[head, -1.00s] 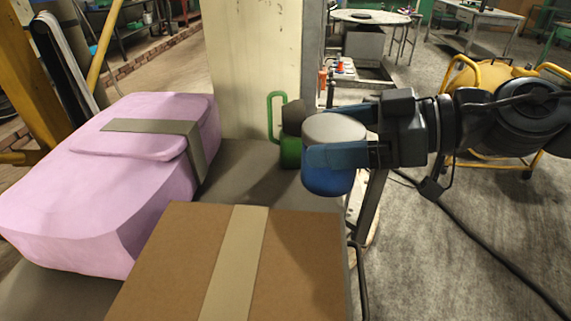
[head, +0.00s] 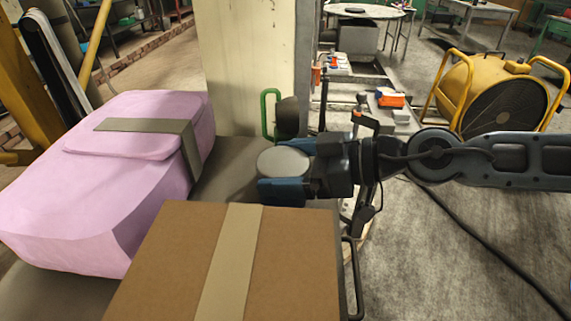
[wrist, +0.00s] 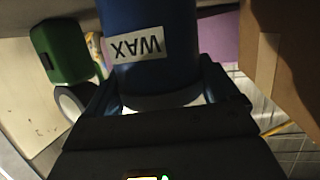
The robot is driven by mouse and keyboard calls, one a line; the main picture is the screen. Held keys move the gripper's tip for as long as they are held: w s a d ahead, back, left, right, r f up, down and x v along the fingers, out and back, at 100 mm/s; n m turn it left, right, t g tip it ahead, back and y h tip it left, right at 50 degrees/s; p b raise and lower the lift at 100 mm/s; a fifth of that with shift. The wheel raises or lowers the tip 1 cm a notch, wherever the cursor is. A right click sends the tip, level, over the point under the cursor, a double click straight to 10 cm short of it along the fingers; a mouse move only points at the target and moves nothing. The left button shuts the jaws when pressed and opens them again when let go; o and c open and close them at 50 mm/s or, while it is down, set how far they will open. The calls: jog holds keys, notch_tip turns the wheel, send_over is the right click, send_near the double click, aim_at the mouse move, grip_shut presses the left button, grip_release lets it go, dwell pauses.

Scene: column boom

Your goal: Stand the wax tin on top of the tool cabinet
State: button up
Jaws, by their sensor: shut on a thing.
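The wax tin (head: 283,161) is blue with a pale grey lid. My gripper (head: 283,173) is shut on its sides, and the near finger hides most of its body in the head view. In the wrist view the tin (wrist: 185,35) shows its white WAX label upside down between the fingers. The grey top (head: 228,172), which I take for the tool cabinet, lies beneath the tin in the picture. The tin appears upright over its back right part. I cannot tell whether its base touches the top.
A pink case (head: 120,170) with a grey strap fills the top's left side. A taped cardboard box (head: 165,262) stands in front of the tin. Bare top shows between case and tin.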

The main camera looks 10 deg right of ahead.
jog(key=shift+f, duration=0.1)
jog(key=o, duration=1.1)
jog(key=shift+d, duration=0.3)
jog(key=b+v, duration=0.2)
jog(key=v, duration=0.9)
jog(key=shift+s+d+r, duration=0.2)
jog(key=shift+s+r, duration=0.05)
